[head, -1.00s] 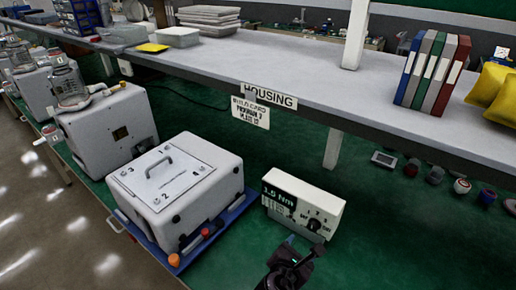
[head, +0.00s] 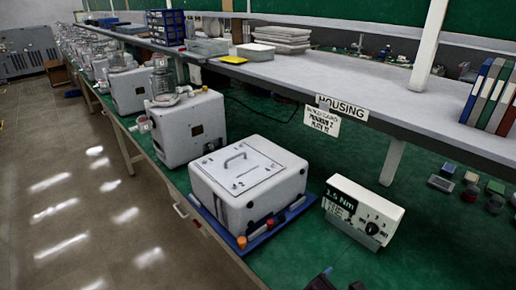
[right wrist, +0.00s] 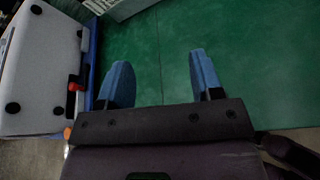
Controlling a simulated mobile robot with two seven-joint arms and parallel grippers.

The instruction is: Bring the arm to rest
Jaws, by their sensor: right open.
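My right gripper (right wrist: 162,78) is open and empty in the right wrist view, its two blue fingers apart above bare green bench top. In the head view only the tips of my right gripper (head: 338,283) show at the bottom edge, in front of the torque unit. The white canister pump housing (head: 250,180) with a handled lid sits on a blue tray (head: 283,222). Its side (right wrist: 40,70) shows at the left of the right wrist view, apart from the fingers. My left gripper is not in view.
A white torque unit (head: 364,212) reading 1.5 Nm stands right of the housing. More pump units (head: 187,128) line the bench to the left. A grey shelf (head: 380,88) with binders (head: 490,95) runs above. The green bench (head: 300,262) at front is clear.

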